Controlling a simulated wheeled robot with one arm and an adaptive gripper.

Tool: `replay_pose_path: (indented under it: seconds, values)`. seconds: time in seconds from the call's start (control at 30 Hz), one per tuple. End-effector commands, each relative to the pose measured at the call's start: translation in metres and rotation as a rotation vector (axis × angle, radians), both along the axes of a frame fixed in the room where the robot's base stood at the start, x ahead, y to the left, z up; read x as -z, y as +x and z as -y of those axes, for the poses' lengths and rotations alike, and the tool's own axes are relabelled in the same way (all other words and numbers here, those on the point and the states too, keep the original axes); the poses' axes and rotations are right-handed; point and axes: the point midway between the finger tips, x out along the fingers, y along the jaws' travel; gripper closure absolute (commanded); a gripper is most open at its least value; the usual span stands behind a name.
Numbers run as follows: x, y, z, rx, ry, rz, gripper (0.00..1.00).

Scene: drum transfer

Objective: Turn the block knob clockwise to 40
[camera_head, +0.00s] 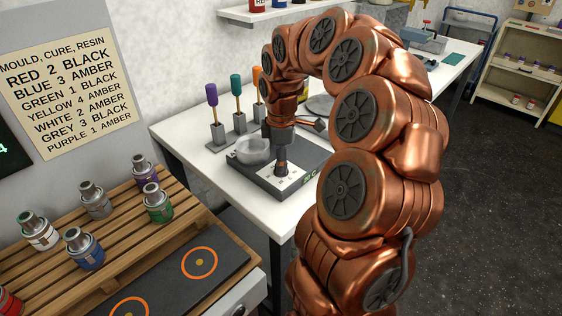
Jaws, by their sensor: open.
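The heating block (308,164) is a flat dark grey unit on the white table, with a small green readout at its front right corner, too small to read surely. Its white panel (268,177) faces up, and a dark knob (281,171) stands on it, mostly covered by my gripper. My gripper (282,164) points straight down at the end of the copper arm, right at the knob. The jaws are open. I cannot tell whether the fingers touch the knob, and its pointer and scale marks are hidden or too small to read.
A slatted wooden rack (120,235) with several small cans is at lower left. My arm hides the table's right part.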

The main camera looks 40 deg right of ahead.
Motion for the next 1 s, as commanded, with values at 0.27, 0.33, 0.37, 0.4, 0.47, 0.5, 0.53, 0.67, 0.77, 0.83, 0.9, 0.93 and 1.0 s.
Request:
replay_pose_path:
  seconds: [0.27,0.33,0.37,0.4,0.47,0.5,0.53,0.67,0.77,0.83,0.9,0.93,1.0]
  values:
    - [0.0116,-0.0001,0.0002,0.001,0.001,0.001,0.39]
    - [0.0118,-0.0001,0.0002,0.001,0.0,0.001,0.39]
    - [0.0118,-0.0001,0.0002,0.001,0.0,0.001,0.39]
    - [0.0117,0.0,0.0001,0.001,0.0,0.001,0.39]
    - [0.0116,0.0,0.0001,0.001,0.0,0.001,0.39]
    - [0.0116,0.0,0.0,0.001,0.0,0.001,0.42]
    - [0.0116,0.0,0.0,0.001,0.0,0.001,0.45]
    - [0.0116,0.0001,0.0001,0.001,0.0,0.001,0.59]
    - [0.0116,0.0,-0.0001,0.0,0.0,0.001,0.69]
    - [0.0116,0.0,-0.0001,0.0,0.001,0.001,0.77]
    - [0.0116,0.0,-0.0001,0.0,0.001,0.001,0.84]
    - [0.0116,0.0,-0.0001,0.0,0.001,0.001,0.87]
    - [0.0116,0.0,-0.0001,0.0,0.001,0.001,0.94]
